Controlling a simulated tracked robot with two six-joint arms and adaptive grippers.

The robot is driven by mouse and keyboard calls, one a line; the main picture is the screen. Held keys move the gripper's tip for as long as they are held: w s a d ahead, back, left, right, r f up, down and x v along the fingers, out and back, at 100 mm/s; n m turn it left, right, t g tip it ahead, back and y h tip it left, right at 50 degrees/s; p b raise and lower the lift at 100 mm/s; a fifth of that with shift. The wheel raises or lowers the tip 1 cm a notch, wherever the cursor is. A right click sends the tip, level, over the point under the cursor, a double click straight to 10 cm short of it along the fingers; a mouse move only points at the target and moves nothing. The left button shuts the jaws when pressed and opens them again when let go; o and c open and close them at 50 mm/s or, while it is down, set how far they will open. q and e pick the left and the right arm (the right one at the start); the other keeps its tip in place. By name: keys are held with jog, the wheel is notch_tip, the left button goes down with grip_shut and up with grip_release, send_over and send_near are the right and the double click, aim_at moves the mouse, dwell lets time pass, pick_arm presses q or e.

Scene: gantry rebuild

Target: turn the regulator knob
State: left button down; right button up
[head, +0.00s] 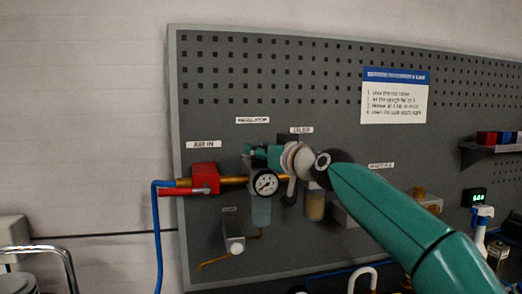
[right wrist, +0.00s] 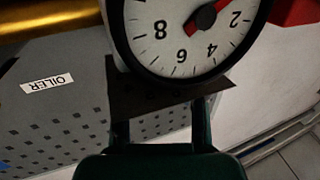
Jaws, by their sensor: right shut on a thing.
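The regulator stands on the pegboard under the REGULATOR label (head: 252,120). Its round white pressure gauge (head: 265,183) faces out; the gauge also fills the top of the right wrist view (right wrist: 185,30), upside down, with a red needle. My right gripper (head: 257,152) reaches in from the right, just above the gauge, at the regulator's top. It is shut on the regulator knob, which is mostly hidden behind the fingers and wrist. In the right wrist view the two dark fingers (right wrist: 160,115) end at a dark piece below the gauge. My left gripper is out of view.
A red valve (head: 204,178) with a blue hose is at the left on a brass pipe. The oiler's amber bowl (head: 315,206) hangs close right, partly behind my arm. A small shelf (head: 490,147) with coloured blocks is at the far right.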

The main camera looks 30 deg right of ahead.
jog(key=shift+d+f+n+y+b, duration=0.2)
jog(key=shift+n+y+b, duration=0.1)
jog(key=shift+y+b, duration=0.3)
jog(key=shift+b, duration=0.35)
jog(key=shift+w+r+n+g+y, duration=0.1)
jog(key=shift+n+g+y, duration=0.2)
jog(key=shift+n+y, duration=0.35)
jog(key=shift+a+r+n+y, duration=0.1)
jog(key=shift+n+y, duration=0.15)
jog(key=shift+y, duration=0.3)
jog(key=shift+a+n+y+p, duration=0.1)
jog(key=shift+n+y+p, duration=0.2)
jog(key=shift+y, duration=0.2)
jog(key=o, duration=1.2)
jog(key=shift+c, duration=0.2)
jog(key=shift+s, duration=0.2)
